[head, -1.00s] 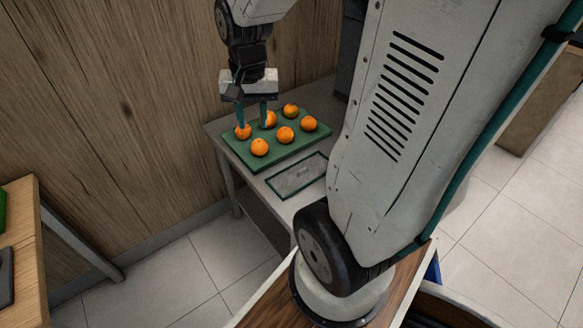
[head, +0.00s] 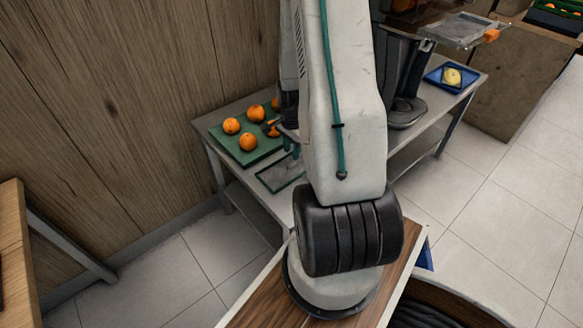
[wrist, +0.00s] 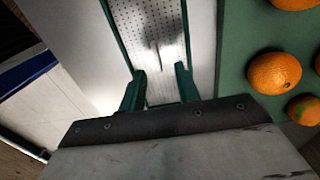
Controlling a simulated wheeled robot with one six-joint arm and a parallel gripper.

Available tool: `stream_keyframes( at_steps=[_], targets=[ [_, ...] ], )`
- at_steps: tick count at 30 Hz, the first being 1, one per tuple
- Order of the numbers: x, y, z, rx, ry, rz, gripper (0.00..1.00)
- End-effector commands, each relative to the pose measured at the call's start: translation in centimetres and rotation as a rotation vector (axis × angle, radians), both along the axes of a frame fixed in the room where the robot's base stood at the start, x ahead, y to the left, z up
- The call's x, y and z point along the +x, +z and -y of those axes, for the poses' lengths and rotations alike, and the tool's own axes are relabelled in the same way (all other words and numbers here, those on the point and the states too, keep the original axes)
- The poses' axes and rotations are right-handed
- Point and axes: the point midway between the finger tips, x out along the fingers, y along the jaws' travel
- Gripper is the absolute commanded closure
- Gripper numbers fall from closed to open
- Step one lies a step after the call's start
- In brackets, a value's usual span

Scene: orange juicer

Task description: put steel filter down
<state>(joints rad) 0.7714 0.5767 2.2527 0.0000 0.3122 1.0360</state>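The green-rimmed rectangular steel piece (head: 279,173), which I take for the steel filter, lies flat on the grey table in front of the green orange tray. In the wrist view its perforated grey surface (wrist: 165,22) runs up the picture between dark green edges, with a dark blurred mark on it. My gripper (wrist: 162,72) is over its near end, fingers apart, with perforated surface showing between them. I see nothing clamped between the fingertips. In the head view my arm hides most of the gripper, and only parts of the green fingers show.
The green tray (head: 225,138) with several oranges is close beside the gripper. A dark juicer (head: 405,80) stands right of my arm, with a grey tray (head: 470,30) jutting out. A blue tray (head: 432,76) holds a yellow thing (head: 451,77). Open floor lies in front.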

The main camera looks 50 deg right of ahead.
Motion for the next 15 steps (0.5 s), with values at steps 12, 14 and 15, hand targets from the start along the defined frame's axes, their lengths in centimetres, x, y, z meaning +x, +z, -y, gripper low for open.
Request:
stream_keyframes(
  at_steps=[12,14,15],
  targets=[
    [-0.3,-4.8,-0.3,0.000,0.002,0.000,0.67],
    [-0.3,-4.8,-0.3,0.000,0.002,0.001,0.67],
    [-0.3,-4.8,-0.3,0.000,0.002,0.001,0.67]
  ],
)
